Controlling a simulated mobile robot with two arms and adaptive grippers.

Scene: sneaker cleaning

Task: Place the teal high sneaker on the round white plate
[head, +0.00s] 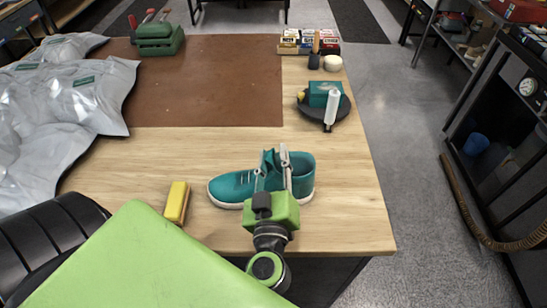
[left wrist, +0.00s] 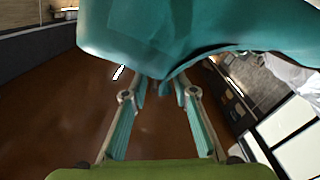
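The teal high sneaker (head: 232,184) stands upright on the wooden table, toe to the left, near the front edge. My left gripper (head: 275,160) reaches across its tongue and collar, with a finger on each side of the tongue area. In the left wrist view the sneaker (left wrist: 190,25) fills the top, and part of it covers the tips of my left gripper (left wrist: 160,88). The fingers are partly apart; whether they press on the sneaker is unclear. My right gripper is out of view. I see no round white plate.
A dark round tray (head: 308,112) carries a teal box (head: 322,92) and a white bottle (head: 332,108). A yellow block (head: 176,202) lies left of the sneaker. Crumpled plastic (head: 65,105) covers the left side.

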